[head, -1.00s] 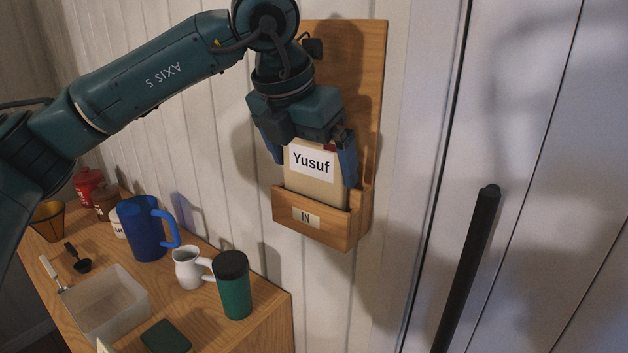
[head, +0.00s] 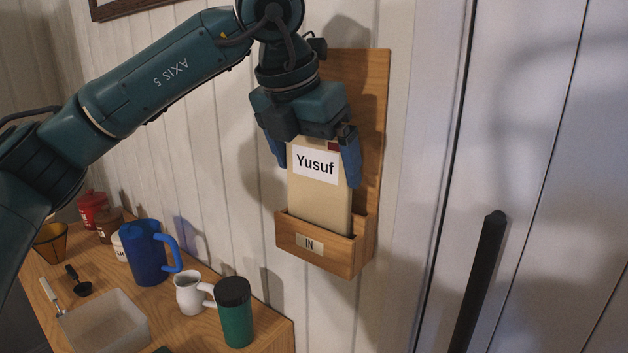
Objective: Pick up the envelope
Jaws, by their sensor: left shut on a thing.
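The tan envelope (head: 318,203) with a white "Yusuf" label stands upright in the wooden wall holder (head: 347,259) marked "IN". Its lower end is hidden behind the holder's front. My left gripper (head: 315,172) comes from above, with its blue fingers on either side of the envelope's upper part, and is shut on it. More of the envelope shows above the holder's rim than the label alone. My right gripper is not in view.
A wooden cabinet top (head: 210,326) at lower left holds a blue pitcher (head: 147,255), a white jug (head: 190,294), a green tumbler (head: 235,318) and a pale bin (head: 105,325). A dark door handle (head: 478,280) stands out at right.

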